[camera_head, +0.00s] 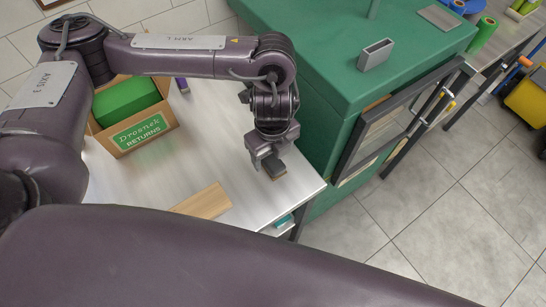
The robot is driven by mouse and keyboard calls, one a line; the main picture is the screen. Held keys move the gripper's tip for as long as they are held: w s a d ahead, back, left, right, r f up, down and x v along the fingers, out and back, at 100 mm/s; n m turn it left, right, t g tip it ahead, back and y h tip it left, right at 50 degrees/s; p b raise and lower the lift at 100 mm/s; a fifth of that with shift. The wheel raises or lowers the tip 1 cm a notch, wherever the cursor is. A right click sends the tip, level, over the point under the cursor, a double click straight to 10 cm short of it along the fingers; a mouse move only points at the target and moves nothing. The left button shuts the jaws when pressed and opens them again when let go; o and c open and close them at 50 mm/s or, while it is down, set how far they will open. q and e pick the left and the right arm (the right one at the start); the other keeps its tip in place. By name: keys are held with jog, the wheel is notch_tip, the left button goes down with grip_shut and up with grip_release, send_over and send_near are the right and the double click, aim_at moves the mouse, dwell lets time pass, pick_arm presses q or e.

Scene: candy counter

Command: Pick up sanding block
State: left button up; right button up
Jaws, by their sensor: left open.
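A small block, grey with a tan underside, which looks like the sanding block (278,175), lies on the white table near its right corner. My left gripper (268,163) points down at the block, with its fingers open right at it. The gripper partly hides the block, and I cannot tell whether the fingers touch it. My right gripper is not in view.
A cardboard box (165,140) labelled RETURNS, holding something green, stands at the table's back left. A flat wooden piece (205,202) lies left of the block. A green cabinet (312,110) with an open framed door (390,125) borders the table's right side.

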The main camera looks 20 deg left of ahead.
aim_at(274, 163)
pick_arm(q)
notch_tip(274, 163, down, 2)
jog(key=shift+d+f, duration=0.1)
jog(key=shift+d, duration=0.05)
jog(key=shift+w+f, duration=0.25)
jog(key=shift+f, duration=0.4)
notch_tip(274, 163, down, 2)
jog(key=shift+w, duration=0.1)
jog(key=c, duration=1.1)
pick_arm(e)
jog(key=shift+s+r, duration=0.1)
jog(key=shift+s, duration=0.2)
pick_arm(q)
jog(key=shift+r, duration=0.1)
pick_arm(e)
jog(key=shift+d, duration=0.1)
